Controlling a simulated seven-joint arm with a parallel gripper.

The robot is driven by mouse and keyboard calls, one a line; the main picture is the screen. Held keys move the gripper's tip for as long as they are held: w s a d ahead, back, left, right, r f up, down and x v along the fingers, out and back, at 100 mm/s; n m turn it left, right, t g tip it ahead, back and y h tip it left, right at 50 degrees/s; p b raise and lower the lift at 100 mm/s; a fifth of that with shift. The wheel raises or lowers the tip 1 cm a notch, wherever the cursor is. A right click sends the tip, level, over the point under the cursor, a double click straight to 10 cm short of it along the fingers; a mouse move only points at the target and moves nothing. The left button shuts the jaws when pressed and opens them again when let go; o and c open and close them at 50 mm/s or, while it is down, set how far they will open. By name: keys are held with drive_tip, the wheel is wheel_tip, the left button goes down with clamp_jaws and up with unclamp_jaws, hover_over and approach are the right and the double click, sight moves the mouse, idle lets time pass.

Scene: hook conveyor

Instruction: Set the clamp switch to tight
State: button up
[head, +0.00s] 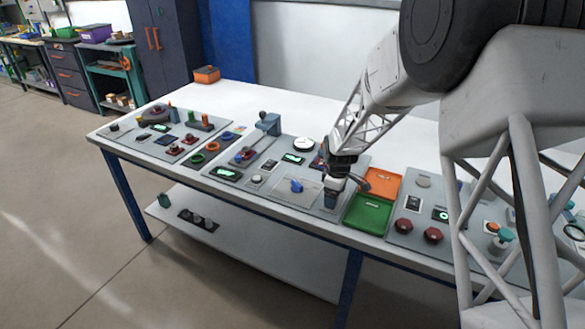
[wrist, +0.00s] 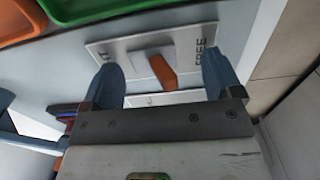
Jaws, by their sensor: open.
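The clamp switch (wrist: 163,73) is a short orange-brown lever on a light metal plate (wrist: 115,50) in the wrist view. The plate reads FREE at right and ends in "HT" at left, partly hidden by a finger. The lever stands between the labels, its end toward my gripper and slightly toward the FREE side. My gripper (wrist: 161,60) is open, one blue-grey finger on each side of the lever, with gaps showing. In the head view my gripper (head: 331,201) is low over the panel beside the green tray and hides the switch.
A green tray (head: 369,213) and an orange tray (head: 382,183) lie just right of my gripper. A blue knob (head: 297,186) on a grey plate is close on its left.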

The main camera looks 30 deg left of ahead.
drive_tip(key=shift+w, duration=2.15)
drive_tip(key=shift+s, duration=0.3)
idle(1.2)
drive_tip(key=shift+r, duration=0.1)
wheel_tip(320, 180, up, 7)
idle(1.1)
idle(0.4)
